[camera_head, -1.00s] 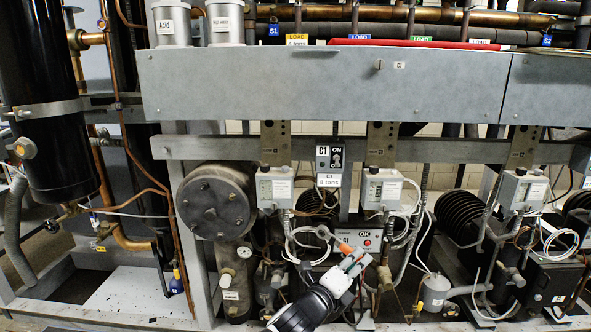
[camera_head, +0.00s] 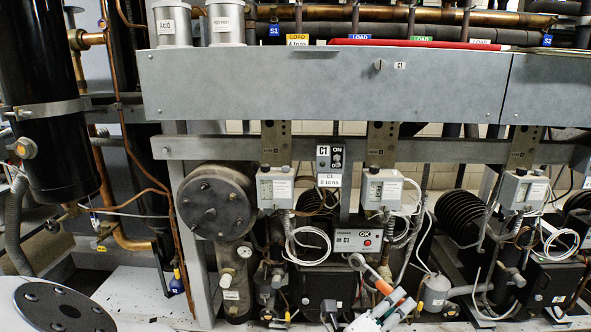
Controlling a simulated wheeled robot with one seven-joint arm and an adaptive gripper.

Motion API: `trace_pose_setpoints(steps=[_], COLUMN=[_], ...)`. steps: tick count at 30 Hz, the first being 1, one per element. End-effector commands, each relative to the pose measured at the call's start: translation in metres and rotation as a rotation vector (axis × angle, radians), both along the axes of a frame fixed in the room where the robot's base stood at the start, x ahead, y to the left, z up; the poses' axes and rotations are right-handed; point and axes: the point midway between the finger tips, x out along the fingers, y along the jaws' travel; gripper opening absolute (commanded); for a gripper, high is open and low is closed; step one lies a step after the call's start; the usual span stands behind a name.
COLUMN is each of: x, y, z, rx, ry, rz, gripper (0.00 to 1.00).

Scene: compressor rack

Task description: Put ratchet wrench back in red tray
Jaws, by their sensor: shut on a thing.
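My gripper (camera_head: 393,304) is at the bottom of the view, right of centre, shut on the ratchet wrench (camera_head: 370,273). The wrench tilts up and to the left out of the fingers, with a grey ring-like head at its upper end and an orange part near the fingers. The rest of its handle is hidden by the fingers or below the picture. The red tray (camera_head: 425,43) shows as a thin red rim on top of the long grey box, far above my gripper. Its inside cannot be seen.
The long grey box (camera_head: 260,85) spans the rack, with two labelled cans (camera_head: 225,25) at its top left. Below it hang grey switch boxes (camera_head: 384,189) with loose white cables. A labelled control box (camera_head: 357,240) stands just behind the wrench. Copper pipes run at left.

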Motion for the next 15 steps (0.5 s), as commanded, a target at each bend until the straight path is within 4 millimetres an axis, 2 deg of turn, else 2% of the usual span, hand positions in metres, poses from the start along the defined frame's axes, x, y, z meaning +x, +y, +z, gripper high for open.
trace_pose_setpoints(steps=[15], x=[-0.003], y=[-0.013], z=[0.049], rx=[-0.025], ry=[0.013], rz=[-0.080], gripper=[0.00])
